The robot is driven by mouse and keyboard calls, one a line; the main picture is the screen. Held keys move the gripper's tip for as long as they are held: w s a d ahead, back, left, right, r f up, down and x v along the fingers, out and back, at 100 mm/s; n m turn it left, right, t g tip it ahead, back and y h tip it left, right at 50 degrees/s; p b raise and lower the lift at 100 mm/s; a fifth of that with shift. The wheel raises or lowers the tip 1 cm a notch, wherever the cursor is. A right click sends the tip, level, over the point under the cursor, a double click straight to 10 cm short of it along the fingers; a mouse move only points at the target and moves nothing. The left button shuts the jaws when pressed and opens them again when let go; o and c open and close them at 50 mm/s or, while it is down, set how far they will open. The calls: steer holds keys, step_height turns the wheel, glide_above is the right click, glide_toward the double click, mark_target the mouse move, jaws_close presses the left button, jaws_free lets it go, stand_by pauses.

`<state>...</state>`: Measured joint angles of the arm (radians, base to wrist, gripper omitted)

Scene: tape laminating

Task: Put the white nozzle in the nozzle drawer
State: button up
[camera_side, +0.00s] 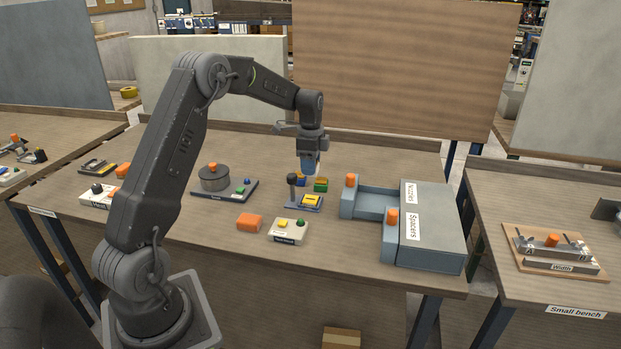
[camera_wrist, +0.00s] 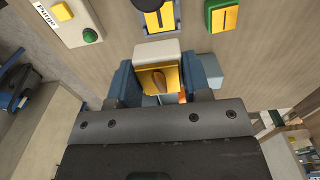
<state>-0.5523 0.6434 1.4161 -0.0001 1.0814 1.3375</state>
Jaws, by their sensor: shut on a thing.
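My gripper (camera_side: 308,168) hangs upright above the bench, left of the drawer unit (camera_side: 440,235). In the wrist view its blue fingers (camera_wrist: 165,82) are shut on the white nozzle (camera_wrist: 157,50), a white block with a yellow part between the fingers. The nozzle cannot be made out in the side view. The nozzle drawer (camera_side: 378,203), on the row labelled "Nozzles", is pulled out to the left, with an orange knob (camera_side: 351,180) on its front. The spacers drawer (camera_side: 390,243) below it in the picture looks shut.
Under and near my gripper are a small stand with a dark post (camera_side: 292,187) and yellow pad, and yellow and green blocks (camera_side: 321,184).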

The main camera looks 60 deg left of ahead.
steer(key=shift+w+r, duration=0.3)
steer(key=shift+r, duration=0.15)
steer(key=w+d, duration=0.4)
steer(key=w, duration=0.4)
glide_toward(377, 206)
steer(key=shift+f, duration=2.65)
steer(key=shift+f, duration=0.7)
steer(key=o, duration=1.1)
steer(key=shift+c, duration=0.2)
step_height(377, 206, up, 14)
